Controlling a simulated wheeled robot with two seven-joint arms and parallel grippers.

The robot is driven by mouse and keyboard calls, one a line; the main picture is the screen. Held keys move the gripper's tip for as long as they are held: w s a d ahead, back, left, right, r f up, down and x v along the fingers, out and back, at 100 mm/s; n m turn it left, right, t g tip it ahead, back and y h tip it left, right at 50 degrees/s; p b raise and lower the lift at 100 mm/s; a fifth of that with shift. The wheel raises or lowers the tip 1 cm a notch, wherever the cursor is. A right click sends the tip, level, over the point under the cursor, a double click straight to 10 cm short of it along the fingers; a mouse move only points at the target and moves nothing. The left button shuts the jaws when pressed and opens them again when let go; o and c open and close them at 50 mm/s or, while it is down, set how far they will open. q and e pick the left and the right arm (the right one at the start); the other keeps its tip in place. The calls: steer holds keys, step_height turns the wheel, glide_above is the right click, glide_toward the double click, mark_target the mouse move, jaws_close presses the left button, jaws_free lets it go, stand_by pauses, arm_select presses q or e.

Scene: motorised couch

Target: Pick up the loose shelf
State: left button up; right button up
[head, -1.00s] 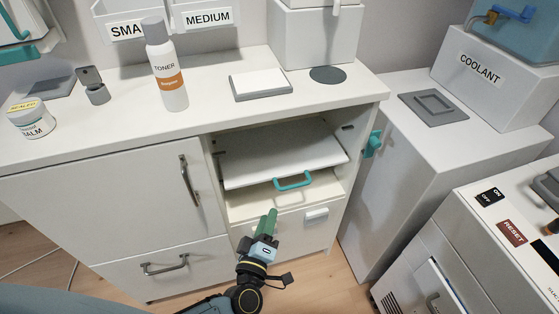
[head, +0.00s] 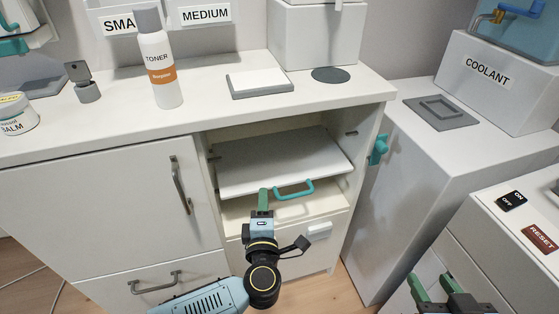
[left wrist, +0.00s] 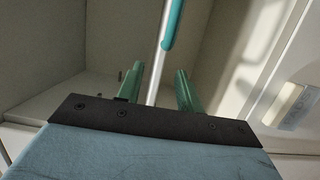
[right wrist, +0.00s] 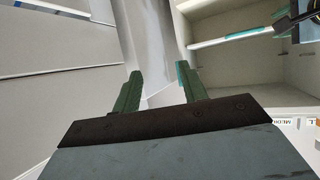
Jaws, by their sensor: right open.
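The loose shelf (head: 280,158) is a white board with a teal handle (head: 294,190) on its front edge, tilted inside the open cabinet bay. My left gripper (head: 263,202) is upright just in front of the shelf's front edge, left of the handle. In the left wrist view its fingers (left wrist: 157,88) are apart, with the shelf edge (left wrist: 157,65) between them; contact cannot be told. My right gripper (head: 434,287) is open and empty at the lower right, away from the shelf. The right wrist view shows the shelf (right wrist: 228,37) at upper right, beyond the open fingers (right wrist: 160,90).
The white cabinet (head: 90,205) frames the bay, with a drawer below. A teal knob (head: 378,148) sticks out on its right side. A toner bottle (head: 160,65) and a pad (head: 260,85) stand on top. A grey-white block (head: 400,190) and a RESET machine (head: 500,230) stand at right.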

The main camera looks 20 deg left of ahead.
mark_target(265, 184)
arm_select(q)
steer(key=b+x, duration=0.3)
steer(key=x, duration=0.3)
steer(key=shift+w, duration=0.2)
arm_select(e)
step_height(265, 184, up, 12)
steer(key=w+a+t+y, duration=0.1)
steer(key=a+t+y, duration=0.1)
steer(key=t, duration=0.6)
steer(key=shift+w+a+r+t+y, duration=0.2)
steer(key=shift+a+t+y, duration=0.15)
steer(key=shift+y, duration=0.25)
arm_select(q)
jaws_close()
